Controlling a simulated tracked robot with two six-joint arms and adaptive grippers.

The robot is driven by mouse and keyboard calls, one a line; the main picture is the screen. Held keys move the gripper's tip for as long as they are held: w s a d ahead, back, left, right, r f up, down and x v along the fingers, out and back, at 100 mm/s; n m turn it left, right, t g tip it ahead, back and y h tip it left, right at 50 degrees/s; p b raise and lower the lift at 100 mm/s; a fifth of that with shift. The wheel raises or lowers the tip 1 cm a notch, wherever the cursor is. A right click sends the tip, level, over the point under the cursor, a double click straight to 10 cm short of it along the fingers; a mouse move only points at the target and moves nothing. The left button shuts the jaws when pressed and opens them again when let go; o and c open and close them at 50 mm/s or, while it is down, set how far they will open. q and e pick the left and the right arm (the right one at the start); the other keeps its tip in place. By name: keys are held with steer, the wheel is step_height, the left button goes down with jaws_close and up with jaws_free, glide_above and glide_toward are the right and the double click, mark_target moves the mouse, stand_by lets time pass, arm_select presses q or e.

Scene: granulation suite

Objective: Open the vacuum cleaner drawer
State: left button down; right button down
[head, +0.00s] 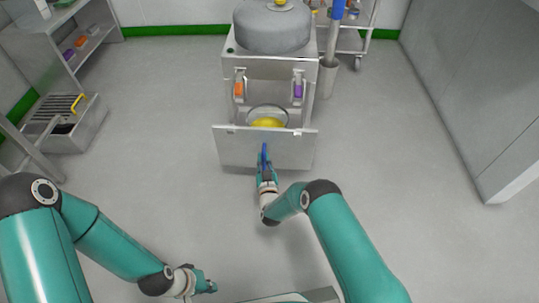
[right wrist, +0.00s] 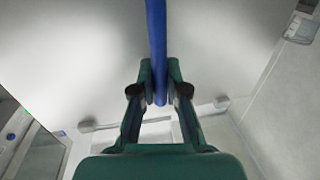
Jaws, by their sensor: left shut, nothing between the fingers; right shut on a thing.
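The vacuum cleaner (head: 271,68) stands at the back centre, a steel cabinet with a grey round top. Its drawer (head: 232,147) is pulled out toward me, with a bowl-like yellow thing (head: 267,122) visible inside behind the front panel. My right gripper (head: 264,163) is at the middle of the drawer front. In the right wrist view my right gripper (right wrist: 159,97) is shut on the blue handle (right wrist: 156,40). My left gripper (head: 208,287) is shut and empty, low in the head view, well away from the drawer.
A steel shelf unit (head: 62,38) and a low steel step or basin with a grate (head: 75,128) stand at the left. A wheeled rack (head: 358,45) is behind the cleaner at right. A grey cabinet (head: 480,90) fills the right side. The floor around the drawer is clear.

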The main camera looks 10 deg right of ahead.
steer(key=shift+s+a, duration=0.15)
steer(key=shift+s, duration=0.05)
steer(key=c, duration=1.2)
jaws_free()
steer(key=shift+w, duration=0.1)
steer(key=s, duration=1.2)
steer(key=shift+a, duration=0.2)
steer(key=shift+f, duration=0.1)
